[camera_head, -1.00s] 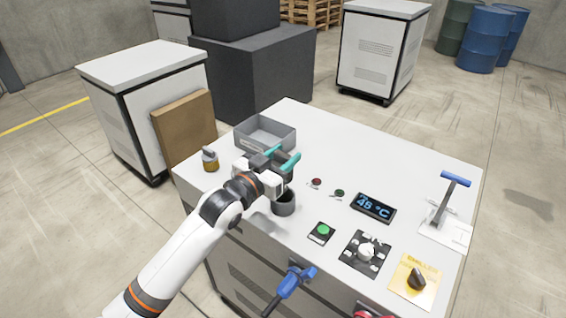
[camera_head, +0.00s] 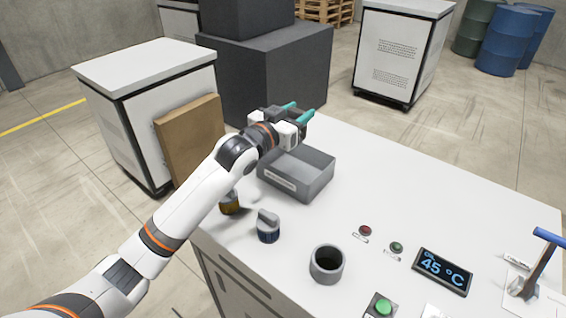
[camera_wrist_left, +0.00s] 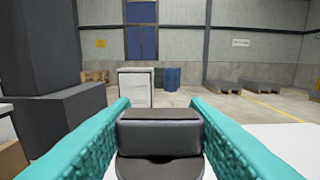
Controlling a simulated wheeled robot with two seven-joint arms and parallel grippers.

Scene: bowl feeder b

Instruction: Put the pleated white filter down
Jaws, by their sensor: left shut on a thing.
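My left gripper (camera_head: 302,114) has teal fingers and is above the far left part of the table, just behind the grey tray (camera_head: 312,185). In the left wrist view its fingers (camera_wrist_left: 160,125) stand apart on either side of a dark grey block, which may be part of the gripper itself. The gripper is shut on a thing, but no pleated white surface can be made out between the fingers. The pleated white filter shows nowhere else. My right gripper is not in view.
The white table (camera_head: 400,190) is clear right of the tray. In front of the tray are an amber jar (camera_head: 229,204), a dark grey-topped knob (camera_head: 268,230) and a grey cup (camera_head: 327,264). A display (camera_head: 443,270) is at right. Dark boxes (camera_head: 270,75) stand behind.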

